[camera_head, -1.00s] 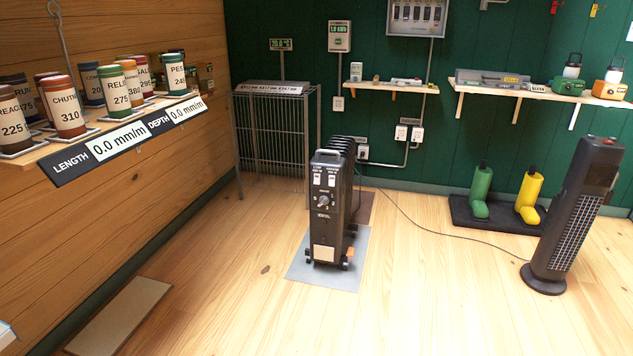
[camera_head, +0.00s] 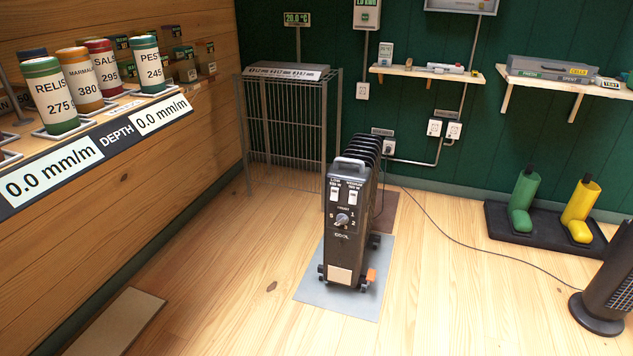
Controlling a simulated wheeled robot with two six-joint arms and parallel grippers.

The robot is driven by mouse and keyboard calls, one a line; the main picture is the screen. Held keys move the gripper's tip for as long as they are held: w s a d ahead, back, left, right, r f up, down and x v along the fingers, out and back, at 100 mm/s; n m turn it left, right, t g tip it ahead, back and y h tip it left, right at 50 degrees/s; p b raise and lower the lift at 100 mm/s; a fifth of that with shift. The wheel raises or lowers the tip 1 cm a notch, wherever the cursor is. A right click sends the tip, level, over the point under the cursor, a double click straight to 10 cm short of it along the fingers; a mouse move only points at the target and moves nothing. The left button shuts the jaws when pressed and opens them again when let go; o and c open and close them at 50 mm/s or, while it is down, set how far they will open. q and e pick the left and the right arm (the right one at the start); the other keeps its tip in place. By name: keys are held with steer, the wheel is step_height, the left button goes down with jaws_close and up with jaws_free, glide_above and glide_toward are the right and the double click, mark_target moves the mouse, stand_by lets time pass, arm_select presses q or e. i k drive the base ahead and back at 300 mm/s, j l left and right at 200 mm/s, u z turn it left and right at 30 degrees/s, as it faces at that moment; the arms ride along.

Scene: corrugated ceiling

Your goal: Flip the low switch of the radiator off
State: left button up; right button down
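The radiator (camera_head: 342,235) is a dark oil-filled heater on small wheels, standing upright on a grey mat in the middle of the view. Its front panel faces me. Two white switches sit side by side near its top: the low switch (camera_head: 334,194) on the left and another switch (camera_head: 352,197) on the right. I cannot tell for sure which way either one is tipped. A round dial (camera_head: 342,219) with numbers is below them. Neither of my grippers is in view.
A grey mat (camera_head: 318,294) lies under the radiator. A cable runs right across the floor to a black tower heater (camera_head: 607,280). A shelf with jars and a label strip (camera_head: 110,140) juts from the left wall. A wire cage (camera_head: 290,120) stands behind.

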mark_target(334, 191)
steer(key=i+l+u, duration=0.1)
steer(key=i, duration=0.3)
steer(key=i+l+u, duration=0.15)
steer(key=i, duration=0.2)
steer(key=i+l+u, duration=0.1)
steer(key=i+l, duration=0.15)
steer(key=i, duration=0.1)
